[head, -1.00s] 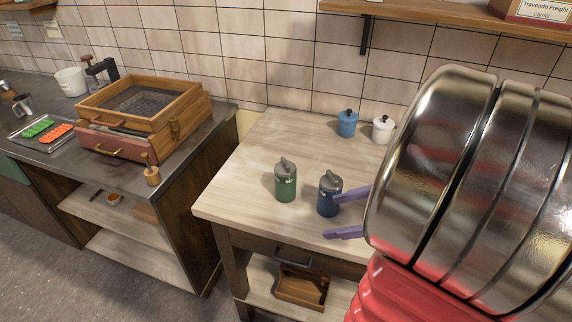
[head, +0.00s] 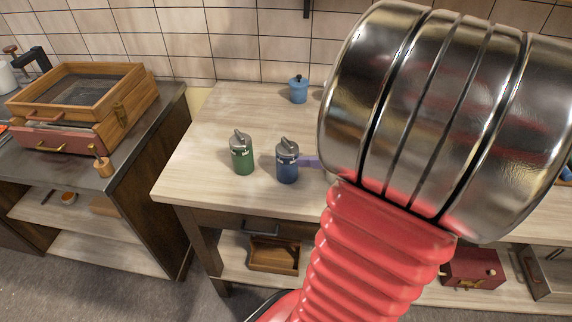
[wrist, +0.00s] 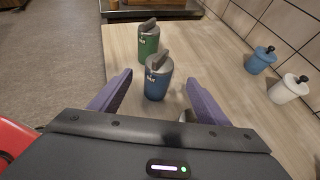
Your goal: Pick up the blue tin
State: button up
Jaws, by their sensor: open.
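A dark blue tin (head: 287,168) with a grey slanted lid stands upright on the pale wooden table (head: 215,120). In the wrist view the blue tin (wrist: 158,84) is between the two purple fingers of my gripper (wrist: 158,78), with a gap to each side. My gripper is open and holds nothing. In the head view one purple finger (head: 308,162) shows just right of the tin; my arm hides the other. A green tin (head: 242,156) of the same form stands just left of the blue one, and it also shows behind it in the wrist view (wrist: 148,44).
A lighter blue lidded jar (head: 298,91) stands at the table's back; a white jar (wrist: 289,89) shows near it in the wrist view. A side counter (head: 172,105) with a wooden box (head: 110,120) is at left. The table left of the green tin is clear.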

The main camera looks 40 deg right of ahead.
aim_at(295, 150)
jog(key=shift+x, duration=4.35)
jog(key=shift+x, duration=2.55)
jog(key=shift+c, duration=0.3)
jog(key=c, duration=1.2)
